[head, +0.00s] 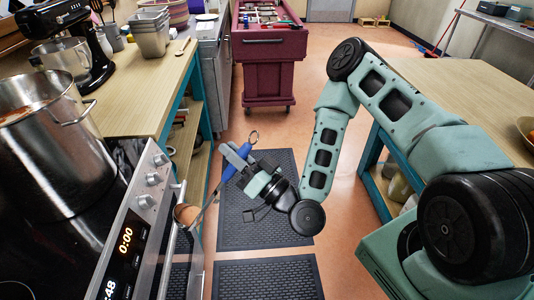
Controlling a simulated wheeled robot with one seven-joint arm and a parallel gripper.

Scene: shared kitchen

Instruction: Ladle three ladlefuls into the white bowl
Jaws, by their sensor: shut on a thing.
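My gripper (235,160) is shut on the blue handle of a ladle (241,152), in front of the stove and above the dark floor mat. The ladle is tilted, with its hanging ring at the upper right. Its cup (187,214) is at the lower left, close to the oven's front edge, and looks orange-brown inside, as if it holds soup. A large steel pot (50,150) with reddish-orange soup (16,114) stands on the stove at the left. I cannot make out a white bowl in this view.
The stove front (140,220) with knobs and a towel bar is close to the ladle. A wooden counter (140,85) with a stand mixer (70,35) and grey containers (150,35) lies beyond. A wooden table (470,90) with a partly cut-off bowl (527,129) is at right. The aisle between is clear.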

